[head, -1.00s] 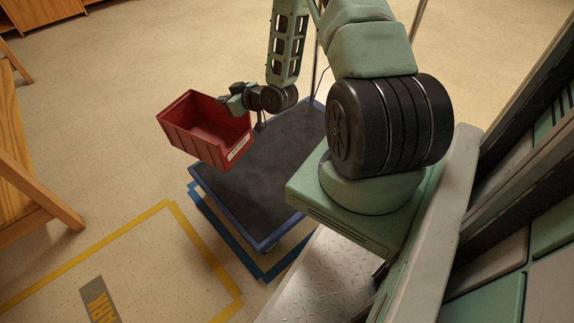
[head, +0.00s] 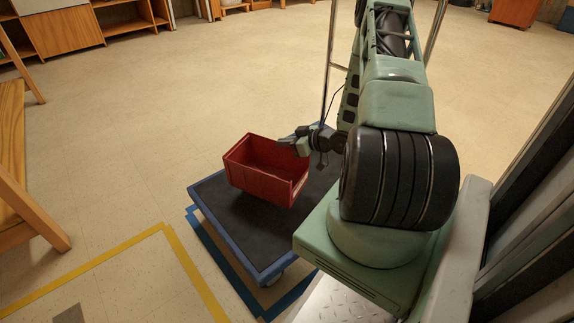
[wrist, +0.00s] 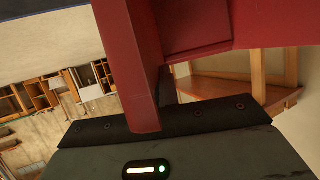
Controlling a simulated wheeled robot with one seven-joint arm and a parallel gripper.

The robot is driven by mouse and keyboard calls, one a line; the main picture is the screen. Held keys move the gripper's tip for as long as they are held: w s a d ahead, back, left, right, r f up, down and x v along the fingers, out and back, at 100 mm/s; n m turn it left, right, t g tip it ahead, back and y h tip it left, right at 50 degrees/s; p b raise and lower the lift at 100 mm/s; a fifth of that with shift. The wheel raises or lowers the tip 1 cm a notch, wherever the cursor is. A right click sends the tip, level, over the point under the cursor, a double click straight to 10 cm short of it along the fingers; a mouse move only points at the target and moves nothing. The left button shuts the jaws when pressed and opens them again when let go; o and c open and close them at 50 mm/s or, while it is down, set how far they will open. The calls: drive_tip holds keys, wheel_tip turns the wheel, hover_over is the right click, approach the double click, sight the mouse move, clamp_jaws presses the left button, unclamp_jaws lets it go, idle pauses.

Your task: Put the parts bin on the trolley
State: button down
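The red parts bin (head: 262,183) is upright and looks empty. In the head view it shows in front of the trolley's dark deck; whether it touches the deck is hard to tell. My gripper (head: 301,143) is at the bin's right rear rim, shut on its wall. In the wrist view the red wall of the bin (wrist: 128,60) runs down into my gripper (wrist: 150,115). The trolley (head: 238,226) has a blue edge, a dark deck and an upright metal handle at the back, partly hidden by my arm.
Yellow floor tape (head: 190,263) and blue floor tape (head: 213,262) mark the floor near the trolley. A wooden bench (head: 18,160) stands at the left. Shelves (head: 125,17) line the far wall. The floor behind the trolley is clear.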

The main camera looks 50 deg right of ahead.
sight(285, 155)
wheel_tip(285, 155, down, 6)
drive_tip(key=shift+r+b, duration=0.1)
drive_tip(key=shift+b, duration=1.15)
drive_tip(key=shift+r, duration=0.1)
drive_tip(key=c, duration=2.1)
unclamp_jaws()
drive_tip(key=shift+f, duration=0.2)
drive_tip(key=o, duration=0.4)
drive_tip(key=shift+r, duration=0.25)
drive_tip(key=p+v, duration=0.6)
drive_tip(key=v, duration=0.6)
drive_tip(key=shift+f, duration=0.1)
